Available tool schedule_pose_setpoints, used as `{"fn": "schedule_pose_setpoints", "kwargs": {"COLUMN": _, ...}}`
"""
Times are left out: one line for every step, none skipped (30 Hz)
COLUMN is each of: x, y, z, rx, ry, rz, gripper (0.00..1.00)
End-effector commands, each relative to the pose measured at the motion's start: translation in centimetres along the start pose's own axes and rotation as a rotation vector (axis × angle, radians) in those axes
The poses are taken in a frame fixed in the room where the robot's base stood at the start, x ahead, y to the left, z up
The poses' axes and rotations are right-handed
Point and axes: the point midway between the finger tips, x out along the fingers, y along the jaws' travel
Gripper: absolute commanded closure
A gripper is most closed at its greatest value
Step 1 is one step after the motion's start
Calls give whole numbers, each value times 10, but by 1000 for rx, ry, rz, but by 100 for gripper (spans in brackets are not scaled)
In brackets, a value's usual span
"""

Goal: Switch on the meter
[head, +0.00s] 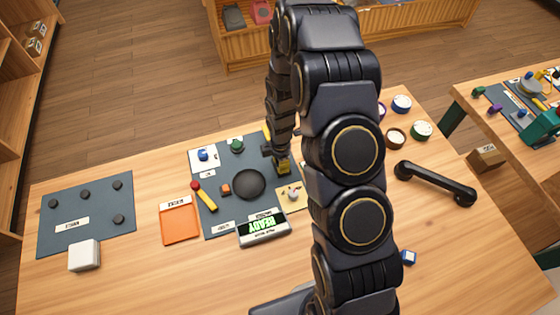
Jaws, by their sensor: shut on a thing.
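A meter-like box (263,229) with a lit green display reading READY stands at the front of the dark mat (215,228). A small pale yellow plate (303,199) with a light knob or lever (293,194) lies just behind and right of the box. My gripper (282,163) points down over the right part of the mat, just behind this plate. It is shut on a small yellow piece (284,169). The fingertips are small and partly hidden, so whether the piece touches the mat or plate is unclear. My arm hides the area to the right.
A round black disc (249,184), a red-and-yellow handled tool (205,196) and an orange tray (179,222) are left of my gripper.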

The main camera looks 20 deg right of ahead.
Motion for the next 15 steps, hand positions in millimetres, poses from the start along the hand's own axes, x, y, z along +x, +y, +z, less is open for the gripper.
{"fn": "schedule_pose_setpoints", "kwargs": {"x": 5, "y": -11, "z": -2, "rx": -1, "ry": 3, "rz": -32, "gripper": 100}}
{"fn": "schedule_pose_setpoints", "kwargs": {"x": 5, "y": -11, "z": -2, "rx": -1, "ry": 3, "rz": -33, "gripper": 100}}
{"fn": "schedule_pose_setpoints", "kwargs": {"x": 5, "y": -11, "z": -2, "rx": -1, "ry": 3, "rz": -34, "gripper": 100}}
{"fn": "schedule_pose_setpoints", "kwargs": {"x": 5, "y": -12, "z": -2, "rx": -2, "ry": 3, "rz": -35, "gripper": 100}}
{"fn": "schedule_pose_setpoints", "kwargs": {"x": 5, "y": -12, "z": -2, "rx": -2, "ry": 3, "rz": -36, "gripper": 100}}
{"fn": "schedule_pose_setpoints", "kwargs": {"x": 6, "y": -12, "z": -2, "rx": -2, "ry": 3, "rz": -37, "gripper": 100}}
{"fn": "schedule_pose_setpoints", "kwargs": {"x": 6, "y": -12, "z": -2, "rx": -2, "ry": 3, "rz": -38, "gripper": 100}}
{"fn": "schedule_pose_setpoints", "kwargs": {"x": 6, "y": -12, "z": -2, "rx": -2, "ry": 3, "rz": -38, "gripper": 100}}
{"fn": "schedule_pose_setpoints", "kwargs": {"x": 6, "y": -13, "z": -2, "rx": -2, "ry": 3, "rz": -39, "gripper": 100}}
{"fn": "schedule_pose_setpoints", "kwargs": {"x": 6, "y": -13, "z": -2, "rx": -2, "ry": 3, "rz": -40, "gripper": 100}}
{"fn": "schedule_pose_setpoints", "kwargs": {"x": 6, "y": -13, "z": -2, "rx": -2, "ry": 3, "rz": -40, "gripper": 100}}
{"fn": "schedule_pose_setpoints", "kwargs": {"x": 6, "y": -13, "z": -2, "rx": -2, "ry": 3, "rz": -41, "gripper": 100}}
{"fn": "schedule_pose_setpoints", "kwargs": {"x": 6, "y": -14, "z": -2, "rx": -2, "ry": 3, "rz": -42, "gripper": 100}}
{"fn": "schedule_pose_setpoints", "kwargs": {"x": 6, "y": -14, "z": -2, "rx": -2, "ry": 3, "rz": -42, "gripper": 100}}
{"fn": "schedule_pose_setpoints", "kwargs": {"x": 6, "y": -14, "z": -2, "rx": -2, "ry": 3, "rz": -43, "gripper": 100}}
